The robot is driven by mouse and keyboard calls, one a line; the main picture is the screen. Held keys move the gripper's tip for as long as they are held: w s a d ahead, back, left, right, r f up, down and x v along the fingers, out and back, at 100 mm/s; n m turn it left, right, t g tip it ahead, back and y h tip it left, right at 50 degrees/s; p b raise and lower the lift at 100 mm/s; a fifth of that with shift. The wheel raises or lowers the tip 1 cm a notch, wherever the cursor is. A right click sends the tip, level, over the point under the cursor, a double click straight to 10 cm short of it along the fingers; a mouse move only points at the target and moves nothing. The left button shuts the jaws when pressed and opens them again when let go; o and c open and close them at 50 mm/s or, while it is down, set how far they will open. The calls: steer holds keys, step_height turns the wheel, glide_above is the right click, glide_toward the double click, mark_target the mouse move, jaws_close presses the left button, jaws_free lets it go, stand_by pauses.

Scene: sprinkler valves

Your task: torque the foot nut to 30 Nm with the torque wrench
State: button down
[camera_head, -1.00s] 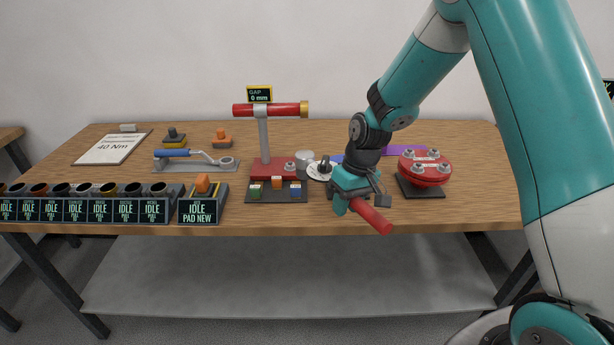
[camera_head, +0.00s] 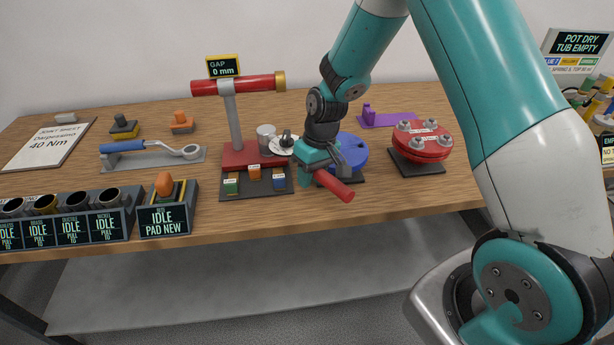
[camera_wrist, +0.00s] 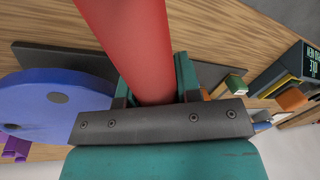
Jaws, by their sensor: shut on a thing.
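My gripper (camera_head: 326,172) is shut on a red rod (camera_head: 342,190) above the bench's front part, right of the stand. In the wrist view the rod (camera_wrist: 128,40) runs between the fingers. The torque wrench (camera_head: 152,147), with blue handle and grey ring end, lies on a grey plate at left, apart from my gripper. The stand has a grey post (camera_head: 234,118) carrying a red pipe (camera_head: 236,85) and a red foot (camera_head: 238,153). The foot nut is too small to make out clearly now. A sign (camera_head: 223,67) above reads GAP 0 mm.
A blue disc (camera_head: 352,152) stands close behind my gripper; a red bolted flange (camera_head: 424,143) is to its right. Dark holders (camera_head: 95,220) line the front left. A card (camera_head: 45,143) shows 40 Nm.

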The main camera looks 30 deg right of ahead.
steer(key=shift+w+a+f, duration=0.2)
steer(key=shift+f, duration=0.25)
steer(key=shift+a+m, duration=0.4)
steer(key=shift+a, duration=0.45)
steer(key=shift+a+m+t, duration=0.3)
steer(key=shift+a, duration=0.35)
steer(key=shift+a+m, duration=0.3)
steer(key=shift+m, duration=0.1)
steer(key=shift+s+a+f+m+b, duration=0.15)
steer(key=shift+a+m+b, duration=0.15)
steer(key=shift+a, duration=0.2)
steer(key=shift+s+a, duration=0.1)
